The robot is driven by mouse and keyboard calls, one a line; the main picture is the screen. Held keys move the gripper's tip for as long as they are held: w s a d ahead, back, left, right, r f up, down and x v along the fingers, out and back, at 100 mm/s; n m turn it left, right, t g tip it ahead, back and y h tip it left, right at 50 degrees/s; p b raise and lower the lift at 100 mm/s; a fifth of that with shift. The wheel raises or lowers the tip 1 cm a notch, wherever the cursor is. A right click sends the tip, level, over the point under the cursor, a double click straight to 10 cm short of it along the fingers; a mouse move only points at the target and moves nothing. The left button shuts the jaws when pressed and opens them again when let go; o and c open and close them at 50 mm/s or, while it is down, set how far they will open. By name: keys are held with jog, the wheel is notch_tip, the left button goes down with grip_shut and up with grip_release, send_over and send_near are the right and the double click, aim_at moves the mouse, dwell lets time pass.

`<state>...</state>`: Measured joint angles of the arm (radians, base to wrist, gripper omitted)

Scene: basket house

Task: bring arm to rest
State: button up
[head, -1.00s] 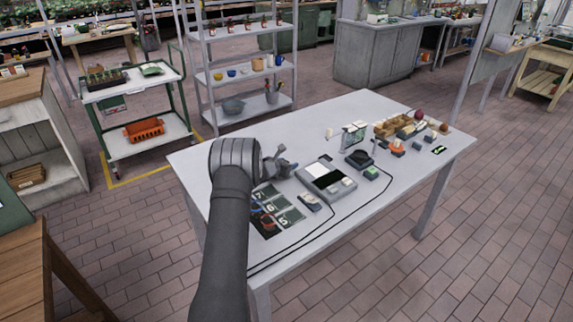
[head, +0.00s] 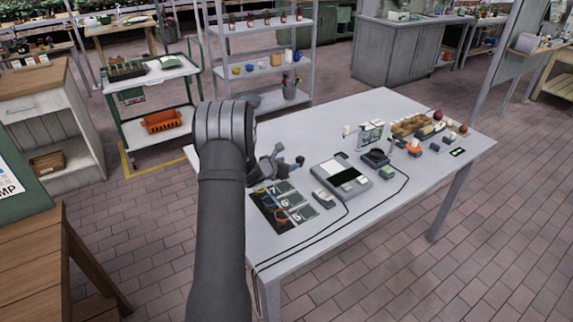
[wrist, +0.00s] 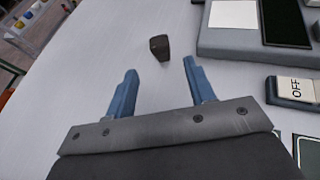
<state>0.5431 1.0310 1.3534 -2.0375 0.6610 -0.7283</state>
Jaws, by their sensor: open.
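My gripper (head: 288,158) is at the left end of the white table (head: 335,247), just past my dark wrist. In the wrist view its two blue fingers (wrist: 160,72) are spread apart with nothing between them. A small dark block (wrist: 159,47) lies on the table just beyond the fingertips and touches neither finger. My forearm hides the table's near left corner in the head view.
A dark numbered mat (head: 267,217) with coloured loops lies near my gripper. A grey device (head: 357,192) stands to its right, with a cable along the near edge. Several small items and a wooden tray (head: 402,130) are farther right. The far left tabletop is bare.

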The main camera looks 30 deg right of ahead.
aim_at(303, 159)
dwell(0.6)
jog(key=x, duration=1.2)
jog(key=shift+f, duration=0.1)
notch_tip(303, 159, up, 2)
jog(key=shift+r, duration=0.3)
